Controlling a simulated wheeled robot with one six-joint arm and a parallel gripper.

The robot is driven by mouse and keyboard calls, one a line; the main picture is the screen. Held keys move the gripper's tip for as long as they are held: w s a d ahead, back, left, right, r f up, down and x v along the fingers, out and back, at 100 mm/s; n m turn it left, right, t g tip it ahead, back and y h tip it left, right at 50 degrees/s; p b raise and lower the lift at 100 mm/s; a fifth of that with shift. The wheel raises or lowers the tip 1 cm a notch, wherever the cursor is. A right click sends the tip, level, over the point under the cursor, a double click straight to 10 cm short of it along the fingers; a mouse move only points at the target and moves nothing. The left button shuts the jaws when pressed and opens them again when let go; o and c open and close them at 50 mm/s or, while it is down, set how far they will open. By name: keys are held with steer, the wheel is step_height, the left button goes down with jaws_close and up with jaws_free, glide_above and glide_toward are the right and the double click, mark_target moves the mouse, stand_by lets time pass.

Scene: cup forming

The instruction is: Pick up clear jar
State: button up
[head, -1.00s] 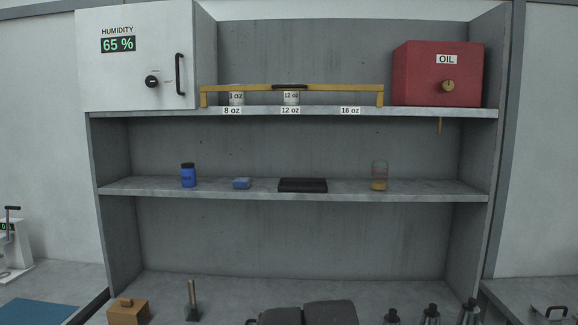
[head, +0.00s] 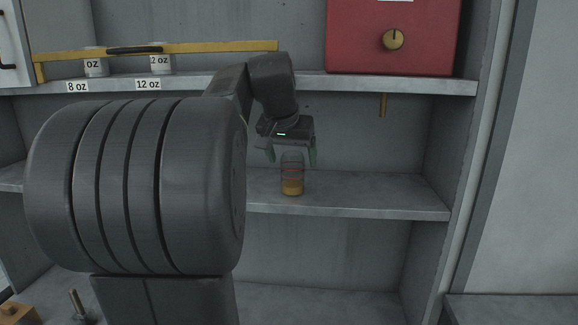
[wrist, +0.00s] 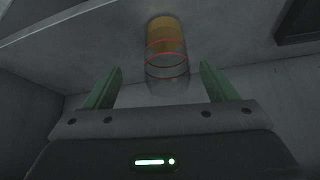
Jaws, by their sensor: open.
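The clear jar (head: 292,176) stands upright on the middle shelf, with amber contents in its lower part and red lines around its clear part. In the wrist view the jar (wrist: 167,55) appears upside down, ahead of my gripper (wrist: 160,85) and roughly centred between the two green fingers. The fingers are spread apart with nothing held. In the head view my gripper (head: 292,152) is just above and behind the jar's top in the picture; the exact gap cannot be told.
The middle shelf (head: 380,192) is bare to the right of the jar. The red oil box (head: 393,35) sits on the shelf above, with a small spout (head: 383,105) below it. A yellow bar (head: 200,47) crosses the upper shelf. In the wrist view a dark object (wrist: 300,22) lies at upper right.

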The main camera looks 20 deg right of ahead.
mark_target(292, 173)
steer(key=shift+w+f, duration=0.3)
steer(key=shift+f, duration=0.5)
steer(key=p+x, duration=0.1)
steer(key=x, duration=0.4)
steer(key=shift+w+a+p, duration=0.15)
steer(key=shift+p, duration=0.2)
steer(key=c, duration=1.1)
steer(key=shift+c, duration=0.2)
steer(key=shift+b, duration=0.4)
